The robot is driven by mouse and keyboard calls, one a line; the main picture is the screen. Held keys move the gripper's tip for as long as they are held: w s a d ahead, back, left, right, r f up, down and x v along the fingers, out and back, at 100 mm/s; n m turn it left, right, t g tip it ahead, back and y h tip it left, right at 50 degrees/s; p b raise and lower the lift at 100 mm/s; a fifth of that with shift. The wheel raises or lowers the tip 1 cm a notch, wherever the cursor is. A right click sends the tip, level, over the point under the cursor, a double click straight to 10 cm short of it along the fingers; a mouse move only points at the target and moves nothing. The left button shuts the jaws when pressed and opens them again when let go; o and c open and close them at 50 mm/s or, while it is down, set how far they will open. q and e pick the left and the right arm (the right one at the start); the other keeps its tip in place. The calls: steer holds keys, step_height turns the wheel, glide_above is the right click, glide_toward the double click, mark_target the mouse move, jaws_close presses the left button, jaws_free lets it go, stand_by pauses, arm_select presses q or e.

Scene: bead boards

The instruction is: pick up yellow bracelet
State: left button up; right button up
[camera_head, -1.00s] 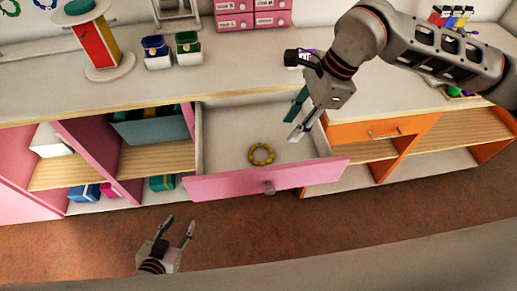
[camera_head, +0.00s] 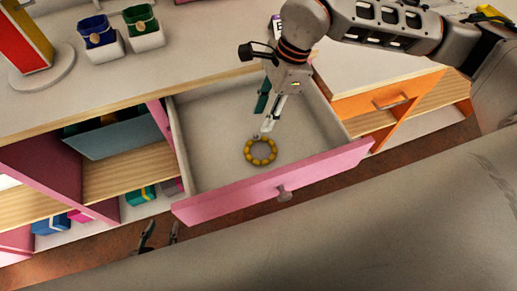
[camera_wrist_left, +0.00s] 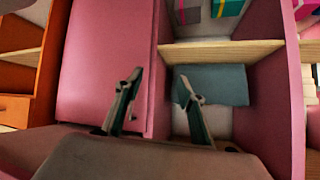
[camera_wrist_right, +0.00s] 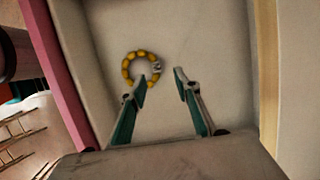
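The yellow bracelet (camera_head: 260,152), a ring of yellow beads with a small silvery piece, lies flat in the open drawer (camera_head: 210,170). It also shows in the right wrist view (camera_wrist_right: 126,68), just beyond the left fingertip. My right gripper (camera_head: 266,115) is inside the drawer area, behind the bracelet in the head view, its fingers apart and empty. In the right wrist view its fingertips (camera_wrist_right: 166,80) are spread. Whether a finger touches the bracelet I cannot tell. My left gripper (camera_head: 160,236) is low in front of the cabinet, open and empty in the left wrist view (camera_wrist_left: 162,88).
The drawer's pink front (camera_head: 325,172) with its knob stands out from the cabinet. Shelves with boxes (camera_head: 140,195) are at left. The rest of the drawer floor is clear.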

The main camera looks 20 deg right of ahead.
mark_target(256, 138)
steer(key=x, duration=0.4)
steer(key=s+x, duration=0.1)
steer(key=x, duration=0.1)
steer(key=shift+d+f, duration=0.1)
steer(key=shift+f, duration=0.45)
jaws_close()
